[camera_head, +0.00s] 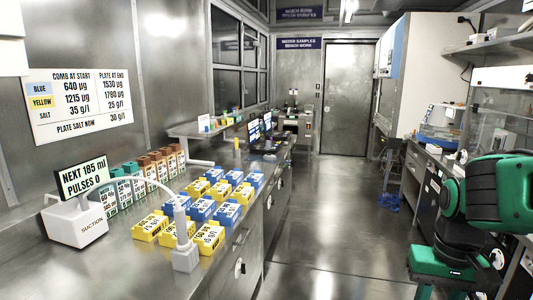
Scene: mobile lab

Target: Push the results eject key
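I cannot make out a results eject key in this view. A white box marked SUCTION (75,224) stands on the left bench. Its black-framed screen (84,176) reads "NEXT 185 ml, PULSES 0". A white hose runs from it to a white upright nozzle piece (184,245) near the bench's front edge. Green and black arm links of mine show at the right edge, but my gripper is not in view.
Several blue and yellow labelled boxes (201,209) stand in rows on the left bench (120,270). Brown and teal boxes stand behind them. A wall sign (80,103) lists salt figures. Small screens (254,132) show farther back. The middle aisle floor (325,220) is clear to a metal door (348,98).

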